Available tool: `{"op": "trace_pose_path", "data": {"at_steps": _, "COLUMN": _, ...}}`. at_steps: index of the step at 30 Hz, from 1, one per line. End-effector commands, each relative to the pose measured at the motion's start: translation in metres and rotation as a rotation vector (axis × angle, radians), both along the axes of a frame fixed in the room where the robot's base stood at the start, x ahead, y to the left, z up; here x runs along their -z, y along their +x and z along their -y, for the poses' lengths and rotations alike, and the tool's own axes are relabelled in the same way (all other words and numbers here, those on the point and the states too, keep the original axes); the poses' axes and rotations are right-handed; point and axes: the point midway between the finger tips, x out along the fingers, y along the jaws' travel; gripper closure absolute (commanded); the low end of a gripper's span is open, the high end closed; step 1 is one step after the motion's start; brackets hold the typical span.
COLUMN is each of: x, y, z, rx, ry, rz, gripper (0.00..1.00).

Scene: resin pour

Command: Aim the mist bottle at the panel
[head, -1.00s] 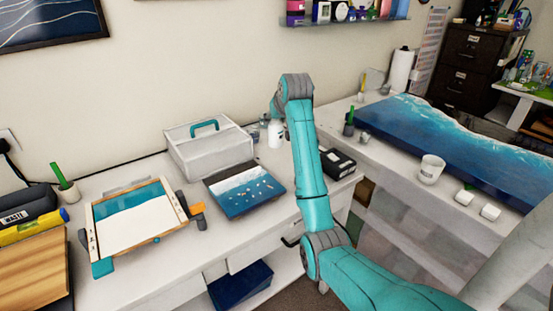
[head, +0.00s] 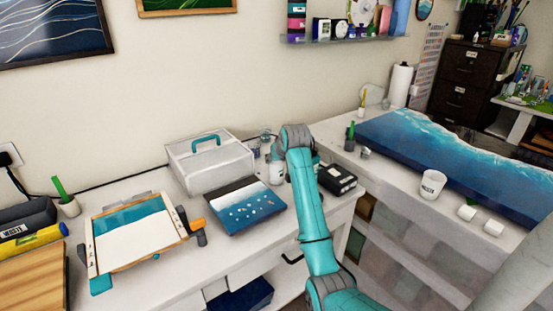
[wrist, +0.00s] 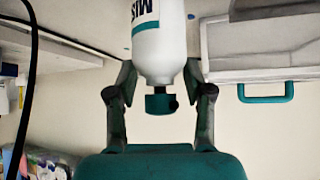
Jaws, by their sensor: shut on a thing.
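The white mist bottle (wrist: 160,45) has a teal label band and a teal spray head. In the head view the bottle (head: 277,172) shows partly, left of my arm; the fingers are hidden there. A dark panel with a blue and white sea picture and small pale pieces (head: 243,208) lies on the bench, left of and nearer than the bottle. The spray head's exact aim cannot be told.
A white box with a teal handle (head: 210,165) stands behind the panel. A framed blue-and-white piece (head: 130,238) lies to the left. A black box (head: 337,180) sits right of my arm. A long sea slab (head: 430,145) and a white cup (head: 432,184) are on the right bench.

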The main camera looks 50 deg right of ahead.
Motion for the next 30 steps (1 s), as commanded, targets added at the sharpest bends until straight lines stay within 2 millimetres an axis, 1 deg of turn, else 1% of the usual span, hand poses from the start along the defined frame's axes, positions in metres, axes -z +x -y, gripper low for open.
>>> {"op": "trace_pose_path", "data": {"at_steps": 4, "x": 0.003, "y": 0.000, "z": 0.000, "rx": 0.000, "ry": 0.000, "rz": 0.000, "gripper": 1.00}}
{"op": "trace_pose_path", "data": {"at_steps": 5, "x": 0.003, "y": 0.000, "z": 0.000, "rx": 0.000, "ry": 0.000, "rz": 0.000, "gripper": 0.41}}
{"op": "trace_pose_path", "data": {"at_steps": 6, "x": 0.003, "y": 0.000, "z": 0.000, "rx": 0.000, "ry": 0.000, "rz": 0.000, "gripper": 0.31}}
{"op": "trace_pose_path", "data": {"at_steps": 7, "x": 0.003, "y": 0.000, "z": 0.000, "rx": 0.000, "ry": 0.000, "rz": 0.000, "gripper": 0.24}}
{"op": "trace_pose_path", "data": {"at_steps": 16, "x": 0.002, "y": 0.000, "z": 0.000, "rx": 0.000, "ry": 0.000, "rz": 0.000, "gripper": 0.24}}
{"op": "trace_pose_path", "data": {"at_steps": 20, "x": -0.003, "y": -0.002, "z": -0.001, "rx": 0.000, "ry": -0.001, "rz": 0.001, "gripper": 0.24}}
{"op": "trace_pose_path", "data": {"at_steps": 23, "x": -0.012, "y": -0.010, "z": -0.005, "rx": 0.000, "ry": -0.002, "rz": 0.003, "gripper": 0.24}}
{"op": "trace_pose_path", "data": {"at_steps": 30, "x": -0.046, "y": -0.038, "z": -0.023, "rx": 0.000, "ry": -0.002, "rz": 0.003, "gripper": 0.24}}
